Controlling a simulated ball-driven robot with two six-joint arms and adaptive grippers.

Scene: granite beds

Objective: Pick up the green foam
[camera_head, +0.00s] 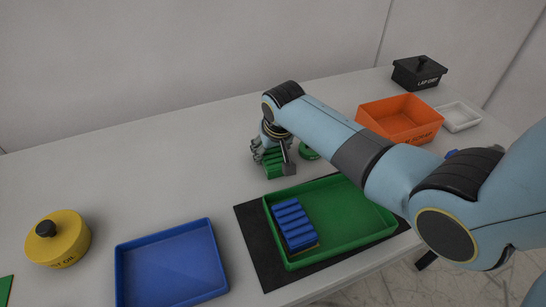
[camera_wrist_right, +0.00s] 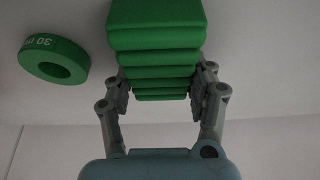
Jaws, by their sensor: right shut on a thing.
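The green foam (camera_wrist_right: 155,45) is a ribbed green block between the two fingers of my right gripper (camera_wrist_right: 160,90) in the right wrist view. The fingers are shut on its sides. In the head view the foam (camera_head: 272,163) shows below my right gripper (camera_head: 274,158), behind the green tray. I cannot tell from these views whether it touches the table. My left gripper is not in view.
A green tray (camera_head: 370,238) on a black mat (camera_head: 262,265) holds a blue ribbed block (camera_head: 293,224). A green ring (camera_wrist_right: 54,60) lies beside the foam. A blue tray (camera_head: 170,268), yellow tin (camera_head: 62,240), orange bin (camera_head: 400,137), white tray (camera_head: 461,118) and black box (camera_head: 418,74) stand around.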

